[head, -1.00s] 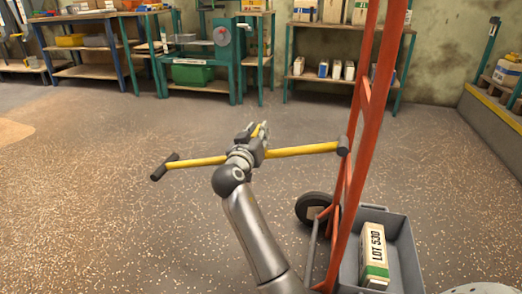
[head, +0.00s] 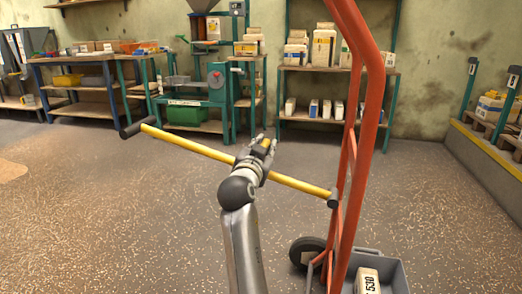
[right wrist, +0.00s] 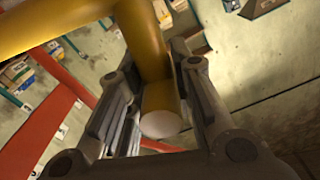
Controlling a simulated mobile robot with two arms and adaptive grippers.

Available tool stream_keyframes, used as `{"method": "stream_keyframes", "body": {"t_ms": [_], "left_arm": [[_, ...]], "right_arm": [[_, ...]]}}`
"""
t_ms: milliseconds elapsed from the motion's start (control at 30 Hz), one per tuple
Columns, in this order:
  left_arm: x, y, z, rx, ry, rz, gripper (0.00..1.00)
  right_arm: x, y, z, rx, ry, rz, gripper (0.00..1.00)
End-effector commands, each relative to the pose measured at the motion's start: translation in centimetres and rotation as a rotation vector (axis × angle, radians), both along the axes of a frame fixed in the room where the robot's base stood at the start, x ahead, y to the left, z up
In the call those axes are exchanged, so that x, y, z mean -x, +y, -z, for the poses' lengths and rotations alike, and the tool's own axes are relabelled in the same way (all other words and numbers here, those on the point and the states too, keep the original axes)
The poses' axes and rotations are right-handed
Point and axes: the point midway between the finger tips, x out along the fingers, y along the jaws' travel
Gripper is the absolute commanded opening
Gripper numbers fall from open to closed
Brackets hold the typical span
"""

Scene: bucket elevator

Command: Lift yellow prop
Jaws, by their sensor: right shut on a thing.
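The yellow prop (head: 190,147) is a long yellow bar with dark ends. In the head view it slants, its left end higher than its right end, and appears raised above the floor. My right gripper (head: 266,144) is at its middle and hides part of the bar. In the right wrist view the fingers are shut on a short yellow stub of the prop (right wrist: 158,95), with the thicker bar crossing at the upper left. The prop's right end overlaps the red hand truck frame in the picture; I cannot tell whether they touch. My left gripper is out of view.
A red hand truck (head: 371,105) stands close on the right, with a grey crate (head: 398,278) holding a labelled box (head: 367,281) at its foot. Workbenches, a green machine (head: 217,88) and a shelf (head: 330,122) line the back wall. The floor on the left is clear.

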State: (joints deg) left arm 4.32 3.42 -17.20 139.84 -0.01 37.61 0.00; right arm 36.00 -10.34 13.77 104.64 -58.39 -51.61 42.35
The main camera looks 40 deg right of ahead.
Motion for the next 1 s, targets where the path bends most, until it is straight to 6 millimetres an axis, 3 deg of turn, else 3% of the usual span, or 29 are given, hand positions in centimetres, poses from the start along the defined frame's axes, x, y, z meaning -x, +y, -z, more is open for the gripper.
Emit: {"method": "stream_keyframes", "body": {"t_ms": [367, 400, 567, 867, 1000], "left_arm": [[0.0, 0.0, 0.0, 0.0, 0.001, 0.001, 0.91], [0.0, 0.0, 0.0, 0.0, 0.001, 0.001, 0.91], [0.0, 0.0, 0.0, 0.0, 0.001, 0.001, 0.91], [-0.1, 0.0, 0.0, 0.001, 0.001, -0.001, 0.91], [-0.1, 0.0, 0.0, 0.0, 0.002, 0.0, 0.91]], "right_arm": [[0.1, -0.1, -0.4, -0.007, -0.015, 0.0, 0.0], [0.1, -0.1, -0.4, -0.008, -0.015, 0.001, 0.25], [0.1, -0.1, -0.5, -0.004, -0.015, 0.0, 0.45], [0.1, -0.1, -0.3, -0.004, -0.009, 0.001, 0.45], [0.1, -0.1, -1.4, -0.005, -0.011, 0.002, 0.45]]}}
